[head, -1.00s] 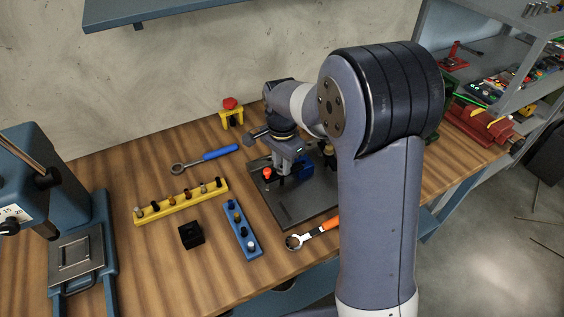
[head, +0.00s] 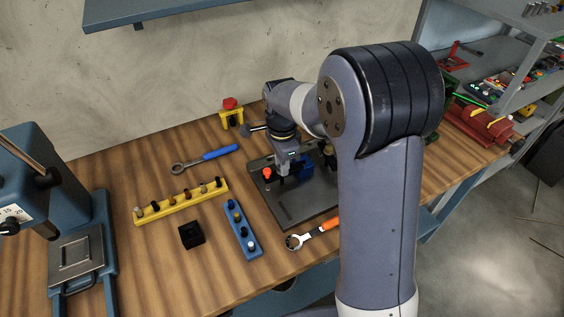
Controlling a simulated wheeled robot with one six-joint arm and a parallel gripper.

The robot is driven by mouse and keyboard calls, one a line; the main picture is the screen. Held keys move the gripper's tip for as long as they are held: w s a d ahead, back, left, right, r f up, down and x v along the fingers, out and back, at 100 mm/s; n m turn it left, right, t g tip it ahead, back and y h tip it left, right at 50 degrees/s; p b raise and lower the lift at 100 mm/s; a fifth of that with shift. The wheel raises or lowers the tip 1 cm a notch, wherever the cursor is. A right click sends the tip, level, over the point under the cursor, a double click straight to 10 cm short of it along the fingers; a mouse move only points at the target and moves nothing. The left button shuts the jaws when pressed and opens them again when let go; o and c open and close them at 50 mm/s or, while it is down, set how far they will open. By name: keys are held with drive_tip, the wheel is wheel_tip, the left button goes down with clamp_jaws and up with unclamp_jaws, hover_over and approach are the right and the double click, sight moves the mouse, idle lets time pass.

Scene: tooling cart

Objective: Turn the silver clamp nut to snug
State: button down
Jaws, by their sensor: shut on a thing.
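My gripper (head: 283,176) points down over the dark fixture plate (head: 300,207) on the bench. Its jaws are shut at the silver clamp nut, low on the plate. The nut itself is hidden by the fingers, so its seating cannot be seen. A red-topped part (head: 267,173) stands just left of the fingers. A blue block (head: 304,167) sits just right of them on the plate.
A blue-handled wrench (head: 205,159) and an orange-handled wrench (head: 313,234) lie on the bench. A yellow rack (head: 182,202), a blue rack (head: 242,230) and a black block (head: 191,235) stand to the left. A yellow stand with a red button (head: 231,112) is behind.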

drive_tip(key=c, duration=1.5)
unclamp_jaws()
drive_tip(key=shift+c, duration=0.2)
wheel_tip(320, 180, up, 11)
drive_tip(key=shift+b, duration=0.35)
drive_tip(key=shift+f, duration=0.15)
wheel_tip(320, 180, down, 11)
drive_tip(key=shift+r+p, duration=0.1)
drive_tip(key=shift+p, duration=0.3)
drive_tip(key=shift+r, duration=0.15)
